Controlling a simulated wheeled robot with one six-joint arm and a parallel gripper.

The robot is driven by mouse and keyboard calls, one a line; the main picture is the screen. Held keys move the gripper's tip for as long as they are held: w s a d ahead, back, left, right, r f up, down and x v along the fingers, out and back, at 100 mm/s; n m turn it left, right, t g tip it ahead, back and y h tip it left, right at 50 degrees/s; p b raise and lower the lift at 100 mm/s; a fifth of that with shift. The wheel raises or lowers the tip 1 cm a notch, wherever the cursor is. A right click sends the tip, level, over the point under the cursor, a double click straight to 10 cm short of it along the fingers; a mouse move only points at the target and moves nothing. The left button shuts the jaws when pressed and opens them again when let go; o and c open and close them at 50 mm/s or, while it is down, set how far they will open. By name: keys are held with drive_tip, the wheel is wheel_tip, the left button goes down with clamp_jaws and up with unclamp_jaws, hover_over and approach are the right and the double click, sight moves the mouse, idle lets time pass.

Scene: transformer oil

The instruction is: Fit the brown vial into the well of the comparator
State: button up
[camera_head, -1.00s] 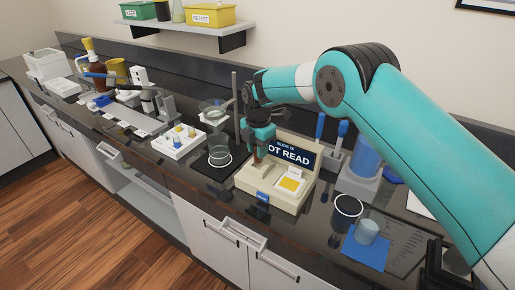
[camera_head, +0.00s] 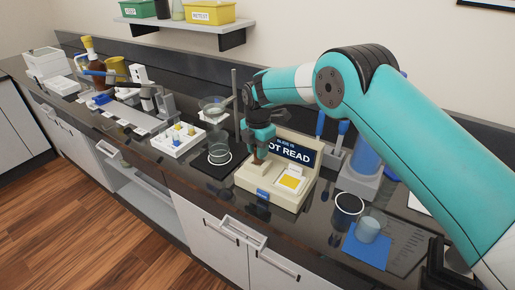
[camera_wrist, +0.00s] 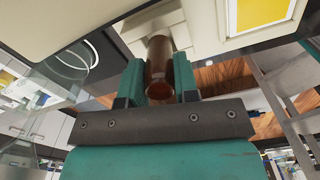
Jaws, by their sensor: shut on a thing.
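The brown vial (camera_head: 257,160) is upright between the fingers of my gripper (camera_head: 260,150). In the wrist view the vial (camera_wrist: 158,62) lies between both fingers (camera_wrist: 159,82), which are shut on it. The cream comparator (camera_head: 250,187) stands on the bench under my gripper. The vial's lower end meets the raised cream block on the comparator's left side. The wrist view shows the vial's far end against the cream comparator (camera_wrist: 110,15). The well itself is hidden, so I cannot tell how deep the vial sits.
A clear beaker (camera_head: 219,150) stands left of the comparator. A white tray with colored pegs (camera_head: 179,139) is further left. The comparator's display panel (camera_head: 300,153) rises behind my gripper.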

drive_tip(key=shift+f+b, duration=0.7)
drive_tip(key=shift+f, duration=0.4)
drive_tip(key=o, duration=1)
drive_tip(key=shift+r, duration=0.1)
wheel_tip(320, 180, up, 17)
drive_tip(key=b, duration=0.3)
drive_tip(key=shift+r, duration=0.15)
